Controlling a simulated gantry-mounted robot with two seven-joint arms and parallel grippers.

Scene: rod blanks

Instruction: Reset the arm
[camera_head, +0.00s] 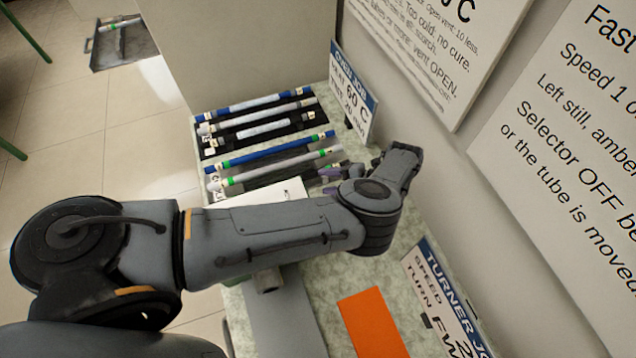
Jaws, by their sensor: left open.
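My left arm (270,235) comes in from the left and reaches across the worktop. Its left gripper (329,180) shows only in small part behind the wrist, near the right ends of the lower rods. It is open, and I see nothing held in it. Several rods lie side by side on dark racks at the back of the worktop, among them a blue-ended rod (265,102) and a white rod with green bands (280,168). The arm hides part of the worktop below them. My right gripper is not in view.
The speckled worktop (315,285) runs along a wall with large text signs (570,150). A small oven sign (352,90) and a turner sign (440,300) stand at its wall side. An orange sheet (371,325) lies at the front. A dark tray (122,45) is far left.

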